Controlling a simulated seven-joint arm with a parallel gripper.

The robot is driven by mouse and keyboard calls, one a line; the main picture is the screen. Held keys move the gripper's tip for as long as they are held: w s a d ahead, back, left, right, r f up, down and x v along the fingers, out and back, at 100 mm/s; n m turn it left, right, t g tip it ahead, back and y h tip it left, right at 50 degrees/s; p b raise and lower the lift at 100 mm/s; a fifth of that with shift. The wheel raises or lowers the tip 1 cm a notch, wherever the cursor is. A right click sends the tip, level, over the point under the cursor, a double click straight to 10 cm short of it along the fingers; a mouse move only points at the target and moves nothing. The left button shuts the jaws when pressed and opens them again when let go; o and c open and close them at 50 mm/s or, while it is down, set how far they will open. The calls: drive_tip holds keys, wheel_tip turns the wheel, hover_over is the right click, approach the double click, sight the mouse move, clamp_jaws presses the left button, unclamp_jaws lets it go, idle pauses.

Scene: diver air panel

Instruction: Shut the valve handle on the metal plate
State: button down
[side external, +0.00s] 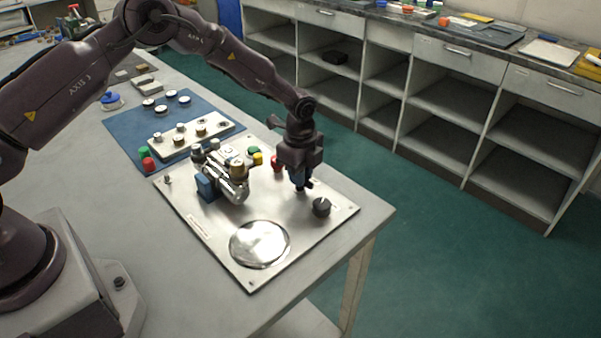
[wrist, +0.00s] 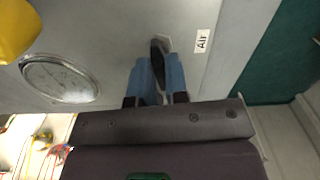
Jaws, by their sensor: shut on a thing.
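The metal plate (side external: 213,228) lies on the grey bench in the side view, and its pale surface also fills the upper part of the wrist view (wrist: 110,30). My gripper (side external: 300,189) points down over the plate's right part. In the wrist view its blue fingers (wrist: 161,75) are closed around a dark valve handle (wrist: 157,50) beside a label reading "Air" (wrist: 202,40). The fingers hide most of the handle, so its exact angle is hard to tell. In the side view the handle is hidden by my gripper.
A black knob (side external: 321,207) stands on the plate close to my gripper. A metal fitting with a blue block (side external: 206,187) stands to the left. A large round shiny disc (side external: 259,244) is at the front. Red (side external: 277,163) and yellow (side external: 258,158) knobs stand behind.

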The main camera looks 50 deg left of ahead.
drive_tip(key=shift+m, duration=0.5)
drive_tip(key=c, duration=1.1)
unclamp_jaws()
drive_tip(key=shift+r, duration=0.1)
wheel_tip(320, 180, up, 13)
drive_tip(key=shift+f, duration=0.1)
